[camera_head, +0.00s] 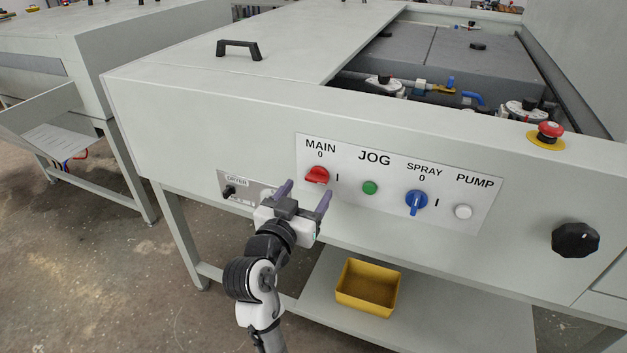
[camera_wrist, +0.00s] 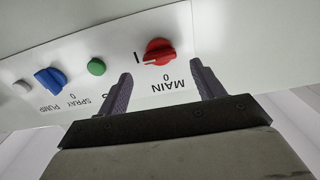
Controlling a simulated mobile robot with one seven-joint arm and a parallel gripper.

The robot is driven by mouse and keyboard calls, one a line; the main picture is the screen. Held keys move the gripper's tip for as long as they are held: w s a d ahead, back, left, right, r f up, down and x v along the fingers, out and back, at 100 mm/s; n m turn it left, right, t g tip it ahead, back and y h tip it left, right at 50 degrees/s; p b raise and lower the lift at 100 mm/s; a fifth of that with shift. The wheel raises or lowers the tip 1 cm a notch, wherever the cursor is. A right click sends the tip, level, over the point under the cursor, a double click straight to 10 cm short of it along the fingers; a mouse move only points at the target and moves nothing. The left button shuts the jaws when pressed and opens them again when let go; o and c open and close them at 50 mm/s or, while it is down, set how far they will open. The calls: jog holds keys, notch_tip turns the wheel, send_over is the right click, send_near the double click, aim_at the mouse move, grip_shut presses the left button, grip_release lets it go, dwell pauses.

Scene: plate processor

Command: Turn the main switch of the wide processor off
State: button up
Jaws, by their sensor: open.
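The red MAIN switch (camera_head: 317,175) is a rotary knob on the white label panel (camera_head: 345,198) of the wide processor (camera_head: 200,135). It has a 0 above it and an I to its right. In the wrist view, where the panel appears upside down, the knob (camera_wrist: 160,51) has its white mark towards the I. My gripper (camera_head: 307,188) is open in front of the panel. In the wrist view its fingers (camera_wrist: 161,70) stand on either side of the knob, with their tips a little short of it or about level. I cannot tell whether they touch it.
Right of the switch are a green JOG button (camera_head: 370,187), a blue SPRAY knob (camera_head: 416,202) and a white PUMP button (camera_head: 463,211). A DRYER panel (camera_head: 245,190) is at the lower left. A red emergency button (camera_head: 550,130) sits on top. A yellow bin (camera_head: 368,289) stands on the lower shelf.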

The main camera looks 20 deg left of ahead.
aim_at(315, 180)
jog(key=shift+w+p, duration=0.35)
jog(key=shift+w, duration=1.95)
jog(key=c, duration=1)
